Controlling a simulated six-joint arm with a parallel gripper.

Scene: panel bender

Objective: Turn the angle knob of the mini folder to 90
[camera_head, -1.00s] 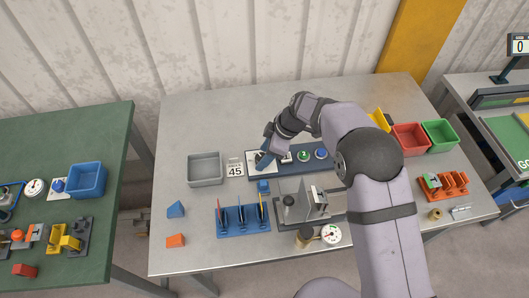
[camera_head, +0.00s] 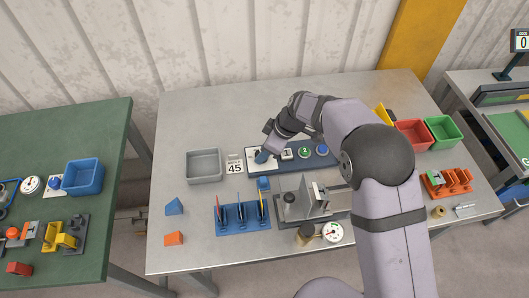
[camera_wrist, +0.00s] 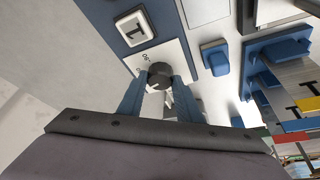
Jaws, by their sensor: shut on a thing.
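The angle knob (camera_wrist: 159,70) is a small dark round knob on a white plate, with small print beside it too blurred to read surely. My gripper (camera_wrist: 158,84) has its two blue fingers on either side of the knob and is shut on it. In the head view my gripper (camera_head: 262,156) is at the left end of the dark blue control panel (camera_head: 331,160). The fingers hide the knob there. The mini folder (camera_head: 301,204), a grey metal machine, stands in front of the panel. A white card reading 45 (camera_head: 234,167) is left of the panel.
A grey bin (camera_head: 204,166) stands left of the card. A blue rack (camera_head: 243,217) with upright tools is left of the folder. A round gauge (camera_head: 332,232) is in front of it. Red (camera_head: 410,137) and green (camera_head: 441,132) bins are at the right.

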